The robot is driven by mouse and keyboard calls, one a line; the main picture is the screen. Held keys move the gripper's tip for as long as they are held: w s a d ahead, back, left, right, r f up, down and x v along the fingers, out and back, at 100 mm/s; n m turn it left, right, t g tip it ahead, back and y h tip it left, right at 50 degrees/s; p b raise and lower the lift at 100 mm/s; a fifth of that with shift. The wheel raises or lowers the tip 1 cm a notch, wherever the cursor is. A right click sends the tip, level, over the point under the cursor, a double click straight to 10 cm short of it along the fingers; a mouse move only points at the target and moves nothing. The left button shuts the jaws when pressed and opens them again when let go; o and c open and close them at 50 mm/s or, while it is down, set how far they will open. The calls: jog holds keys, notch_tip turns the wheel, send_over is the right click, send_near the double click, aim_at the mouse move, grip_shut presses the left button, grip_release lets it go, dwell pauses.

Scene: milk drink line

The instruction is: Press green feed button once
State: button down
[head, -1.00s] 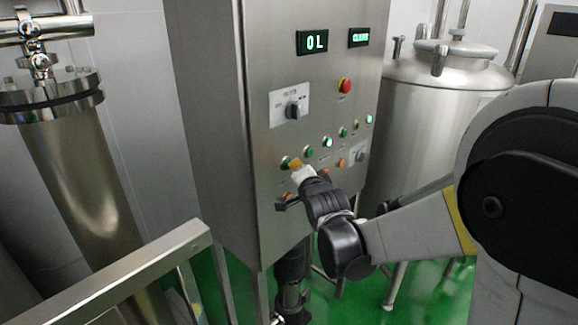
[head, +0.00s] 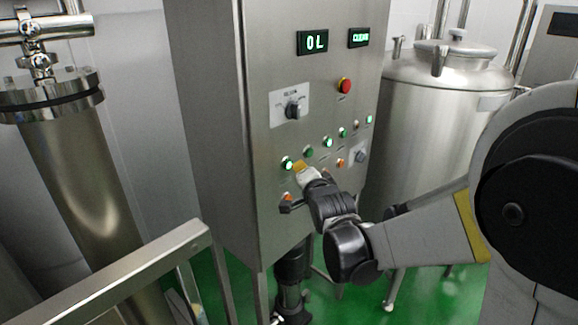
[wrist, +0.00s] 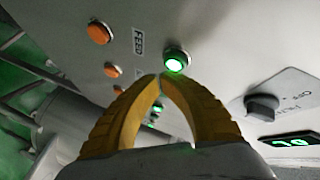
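The green feed button (wrist: 176,60) glows in the wrist view, beside a label reading FEED. In the head view it is the leftmost green button (head: 287,163) of the slanted row on the steel cabinet, and it is lit. My gripper (wrist: 160,77) has its yellow fingers curved together, tips meeting, with nothing between them. The tips are close to the button, just below it in the wrist view, and appear apart from it. In the head view the yellow tips (head: 299,167) are just right of the button.
The cabinet (head: 213,130) also carries orange buttons (wrist: 99,33), other green buttons (head: 327,142), a rotary switch (head: 293,109) and a red stop button (head: 345,85). A metal rail (head: 130,275) stands at front left. A steel tank (head: 430,120) stands at right.

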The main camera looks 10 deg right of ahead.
dwell(0.3)
jog(key=s+d, duration=0.1)
jog(key=s, duration=0.1)
jog(key=s+d, duration=0.2)
dwell(0.4)
jog(key=shift+s, duration=0.1)
dwell(0.4)
jog(key=s+a+f+n+g+b, duration=0.1)
jog(key=s+f+n+g+b, duration=0.3)
jog(key=s, duration=1)
jog(key=s+a+f+n+g+b, duration=0.1)
jog(key=s+f+n+g+b, duration=0.3)
jog(key=s+f+n, duration=0.4)
jog(key=s+f+b, duration=0.1)
jog(key=s+f, duration=0.1)
jog(key=s, duration=0.4)
jog(key=shift+s+f, duration=0.25)
jog(key=shift+f, duration=0.15)
